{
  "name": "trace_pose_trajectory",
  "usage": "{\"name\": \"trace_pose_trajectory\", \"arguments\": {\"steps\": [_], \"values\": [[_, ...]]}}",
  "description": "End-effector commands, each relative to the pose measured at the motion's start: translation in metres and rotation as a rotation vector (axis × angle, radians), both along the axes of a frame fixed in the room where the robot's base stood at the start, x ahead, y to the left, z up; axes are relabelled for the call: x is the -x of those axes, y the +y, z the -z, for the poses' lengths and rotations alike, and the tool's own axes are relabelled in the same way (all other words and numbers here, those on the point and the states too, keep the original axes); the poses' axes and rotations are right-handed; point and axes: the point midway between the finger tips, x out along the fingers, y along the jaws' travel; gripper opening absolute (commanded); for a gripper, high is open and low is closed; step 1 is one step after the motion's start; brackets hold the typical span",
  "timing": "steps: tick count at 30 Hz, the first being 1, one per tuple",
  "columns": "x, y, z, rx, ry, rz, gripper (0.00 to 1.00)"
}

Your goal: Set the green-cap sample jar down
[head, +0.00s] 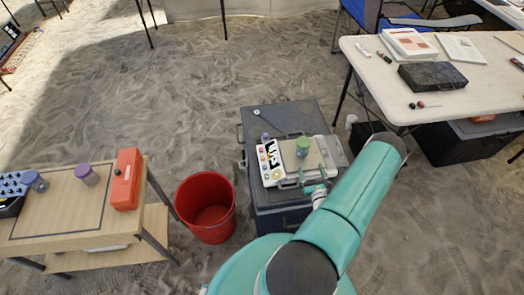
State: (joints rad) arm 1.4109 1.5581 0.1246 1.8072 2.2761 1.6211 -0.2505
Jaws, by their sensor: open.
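The green-cap sample jar (303,147) stands upright on top of a light panel with coloured buttons (270,172), which lies on a dark grey case (290,115). My gripper (312,175) is at the panel's near side, just in front of the jar, with its teal fingers apart. The jar appears to be resting on the panel's flat tan area. The view is too small to tell whether a finger touches it.
A red bucket (207,226) stands left of the case. A wooden table (60,215) at left holds a purple-cap jar (86,174), a blue-cap jar (36,181) and an orange-red box (126,180). A white table (375,75) with a black case (432,76) is at right.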

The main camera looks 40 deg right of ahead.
Motion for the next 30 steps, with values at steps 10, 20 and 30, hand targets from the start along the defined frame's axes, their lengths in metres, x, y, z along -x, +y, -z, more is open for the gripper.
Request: {"name": "trace_pose_trajectory", "arguments": {"steps": [10,20,30], "values": [[-0.066,0.018,-0.074,0.104,-0.007,-0.289,0.7],[-0.152,0.11,-0.2,0.325,0.035,-0.835,0.7],[-0.175,0.23,-0.3,0.616,0.134,-1.338,0.7]]}}
